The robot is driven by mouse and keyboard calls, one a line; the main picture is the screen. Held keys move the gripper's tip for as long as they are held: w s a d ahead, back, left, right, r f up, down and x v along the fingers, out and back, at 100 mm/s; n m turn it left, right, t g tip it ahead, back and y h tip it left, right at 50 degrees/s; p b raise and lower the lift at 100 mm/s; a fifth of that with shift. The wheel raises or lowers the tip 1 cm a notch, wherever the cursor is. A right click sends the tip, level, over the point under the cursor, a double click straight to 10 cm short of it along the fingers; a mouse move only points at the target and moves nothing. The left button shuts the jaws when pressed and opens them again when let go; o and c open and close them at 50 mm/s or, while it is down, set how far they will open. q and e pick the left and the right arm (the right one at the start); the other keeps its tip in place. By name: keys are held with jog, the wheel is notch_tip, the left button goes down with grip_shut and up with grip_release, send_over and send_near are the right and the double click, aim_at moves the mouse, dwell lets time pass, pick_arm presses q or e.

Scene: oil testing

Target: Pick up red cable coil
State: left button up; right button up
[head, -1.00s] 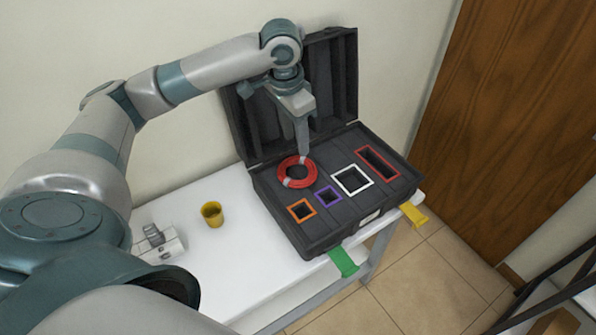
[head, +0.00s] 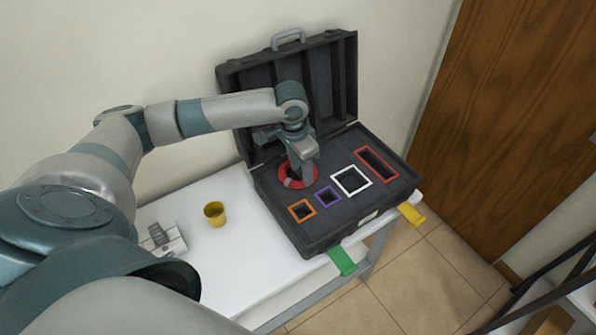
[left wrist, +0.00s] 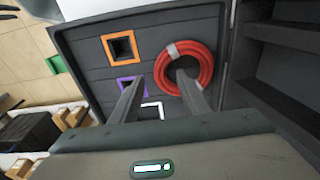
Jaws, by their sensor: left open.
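The red cable coil (head: 287,179) lies in the black case (head: 272,200), on its foam panel near the hinge side. It also shows in the left wrist view (left wrist: 206,64), with a pale tie around one part of the ring. My left gripper (head: 307,181) points down over the coil and hides part of it. In the left wrist view its two fingers (left wrist: 157,88) are apart, one in front of the coil's centre opening and the other outside the ring. I cannot tell whether either touches the coil. My right gripper is not in view.
The case lid (head: 330,80) stands open behind the coil. Orange (head: 302,218), purple, white and red framed slots lie beside it. A yellow cup (head: 215,213) and a small grey device (head: 160,240) stand on the white table (head: 250,285).

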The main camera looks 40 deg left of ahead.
pick_arm(q)
jog(key=shift+w+d+f+p, duration=0.1)
jog(key=shift+w+f+p, duration=0.1)
jog(key=shift+f+p, duration=0.2)
jog(key=shift+w+d+f+p, duration=0.1)
jog(key=shift+w+f+p, duration=0.15)
jog(key=shift+f, duration=0.45)
jog(key=shift+w+d+f+p, duration=0.1)
jog(key=shift+f+p, duration=0.15)
jog(key=shift+f, duration=0.45)
jog(key=shift+w+d+f+p, duration=0.1)
jog(key=shift+w+f+p, duration=0.15)
jog(key=shift+f, duration=0.45)
jog(key=shift+a, duration=0.1)
grip_shut()
